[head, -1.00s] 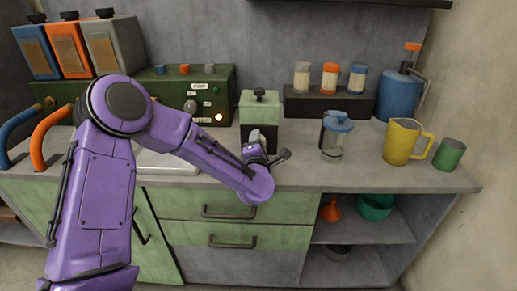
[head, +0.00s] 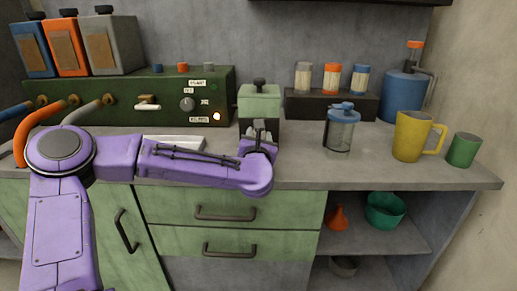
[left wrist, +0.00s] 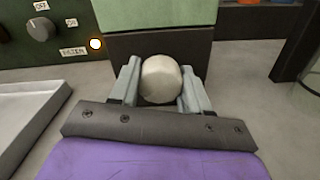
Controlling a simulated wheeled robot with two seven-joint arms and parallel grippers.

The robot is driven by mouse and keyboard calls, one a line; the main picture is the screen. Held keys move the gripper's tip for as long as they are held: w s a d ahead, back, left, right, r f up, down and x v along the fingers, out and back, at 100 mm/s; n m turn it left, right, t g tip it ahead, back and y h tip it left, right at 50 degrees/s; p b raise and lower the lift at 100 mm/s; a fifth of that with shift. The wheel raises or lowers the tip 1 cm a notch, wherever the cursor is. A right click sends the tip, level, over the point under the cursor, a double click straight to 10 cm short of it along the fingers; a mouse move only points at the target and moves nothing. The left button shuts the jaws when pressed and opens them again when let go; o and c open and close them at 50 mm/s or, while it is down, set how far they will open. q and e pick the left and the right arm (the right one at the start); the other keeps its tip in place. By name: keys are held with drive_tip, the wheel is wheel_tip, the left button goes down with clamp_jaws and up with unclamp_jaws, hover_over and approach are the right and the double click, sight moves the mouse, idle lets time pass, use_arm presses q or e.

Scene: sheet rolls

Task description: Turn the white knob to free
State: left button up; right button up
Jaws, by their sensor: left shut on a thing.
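The round white knob (left wrist: 161,79) is on the dark front of a small green-topped box (head: 259,103) on the counter. My left gripper (head: 262,131) reaches the front of this box. In the left wrist view its two fingers (left wrist: 159,88) stand on either side of the knob and are shut on it. In the head view the gripper and my left arm hide the knob. No label or mark showing the knob's setting is visible. My right gripper is not in view.
A dark green panel (head: 215,92) with a grey knob, labels and a lit lamp stands left of the box. A blue-lidded jar (head: 340,133), a yellow jug (head: 410,138) and a green cup (head: 463,150) stand to the right. A metal tray (left wrist: 30,118) lies at the left.

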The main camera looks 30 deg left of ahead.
use_arm(q)
drive_tip(key=n+b, duration=0.2)
drive_tip(key=b, duration=0.1)
drive_tip(key=f+n+b, duration=0.1)
drive_tip(key=n+b, duration=0.2)
drive_tip(key=shift+b, duration=0.4)
drive_tip(key=shift+r+n+b, duration=0.25)
drive_tip(key=shift+n+b, duration=1.15)
drive_tip(key=shift+b, duration=0.15)
drive_tip(key=shift+d, duration=0.1)
drive_tip(key=o, duration=1.1)
drive_tip(key=shift+c, duration=0.2)
drive_tip(key=shift+r, duration=0.1)
drive_tip(key=shift+s, duration=0.1)
drive_tip(key=v, duration=1)
